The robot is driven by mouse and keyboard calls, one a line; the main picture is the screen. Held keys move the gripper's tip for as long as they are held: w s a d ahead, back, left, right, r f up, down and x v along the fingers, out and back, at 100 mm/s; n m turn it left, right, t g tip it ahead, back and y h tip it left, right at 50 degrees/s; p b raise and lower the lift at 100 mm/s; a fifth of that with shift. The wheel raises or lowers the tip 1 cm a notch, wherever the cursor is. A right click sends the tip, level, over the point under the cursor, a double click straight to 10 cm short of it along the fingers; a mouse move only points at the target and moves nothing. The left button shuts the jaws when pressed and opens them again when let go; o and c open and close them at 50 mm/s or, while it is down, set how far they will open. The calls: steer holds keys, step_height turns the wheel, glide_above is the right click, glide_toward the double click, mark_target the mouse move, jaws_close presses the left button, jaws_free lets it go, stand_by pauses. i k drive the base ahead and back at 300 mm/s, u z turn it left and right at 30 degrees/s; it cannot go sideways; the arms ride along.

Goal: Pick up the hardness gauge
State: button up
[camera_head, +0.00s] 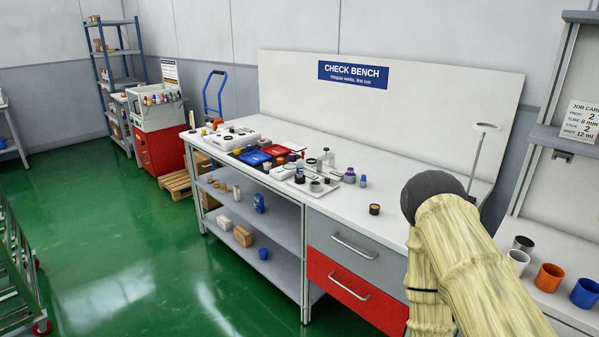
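The check bench (400,222) stands in the middle, with many small items on its white top. I cannot tell for sure which of them is the hardness gauge. A small dark round item with an orange-brown top (374,209) stands alone near the front edge. Further left, a small grey stand-like device (326,159) rises behind a light tray with small round parts. My arm, in a pale yellow sleeve with a dark rounded joint, fills the lower right and hides part of the bench's right end. My gripper is not in view.
Blue tray (255,158), red tray (275,151) and small bottles (349,175) crowd the bench's left half. A lamp-like stand (477,160) rises at its right end. Grey (523,244), orange (548,277) and blue (585,293) cups stand far right.

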mark_target(300, 163)
steer(key=u, duration=0.05)
steer(key=k, duration=0.35)
steer(key=u, duration=1.2)
steer(key=i, duration=1.5)
steer(key=z, duration=0.7)
steer(key=i, duration=0.9)
steer(key=z, duration=0.8)
